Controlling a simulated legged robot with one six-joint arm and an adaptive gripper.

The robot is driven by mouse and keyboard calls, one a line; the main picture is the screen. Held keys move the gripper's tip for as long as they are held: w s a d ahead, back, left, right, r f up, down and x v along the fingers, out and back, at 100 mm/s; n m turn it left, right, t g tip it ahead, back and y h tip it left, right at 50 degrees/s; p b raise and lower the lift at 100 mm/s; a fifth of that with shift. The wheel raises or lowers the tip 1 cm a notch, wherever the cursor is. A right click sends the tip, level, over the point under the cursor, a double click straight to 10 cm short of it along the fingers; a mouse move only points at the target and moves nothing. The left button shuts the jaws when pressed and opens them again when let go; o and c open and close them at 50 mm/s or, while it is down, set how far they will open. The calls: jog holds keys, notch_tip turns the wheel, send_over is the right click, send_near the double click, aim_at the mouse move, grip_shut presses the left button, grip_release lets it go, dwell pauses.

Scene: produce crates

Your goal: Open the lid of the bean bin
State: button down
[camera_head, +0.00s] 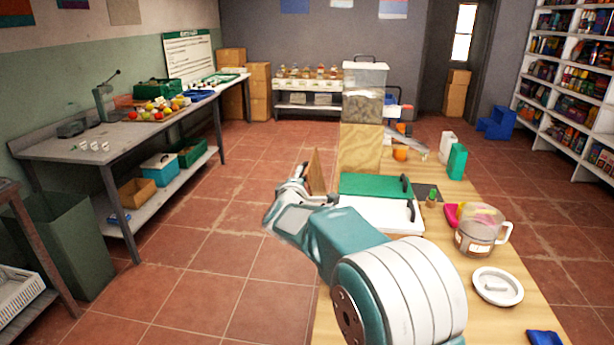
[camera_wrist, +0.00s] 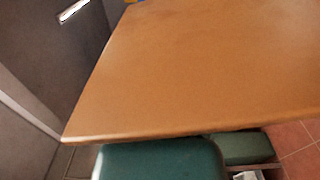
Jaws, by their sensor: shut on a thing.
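A clear bin with brown contents (camera_head: 363,105) stands upright on a wooden block at the far end of the table; it looks like the bean bin. A pale lid (camera_head: 366,66) appears to lie flat on top, with a dark handle above it. My gripper (camera_head: 300,178) is left of the table and nearer than the bin, well apart from it. It is shut on a thin brown board (camera_head: 317,174), which is held tilted near upright. In the wrist view the board (camera_wrist: 190,65) fills the middle, with my green fingers (camera_wrist: 190,155) at its lower edge.
A workbench (camera_head: 100,140) stands at left. Open floor lies between.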

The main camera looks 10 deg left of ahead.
jog(key=shift+a+f, duration=0.1)
jog(key=shift+f, duration=0.1)
jog(key=c, duration=0.6)
grip_release()
jog(key=shift+s+r, duration=0.1)
jog(key=shift+s, duration=0.3)
jog(key=s, duration=1.1)
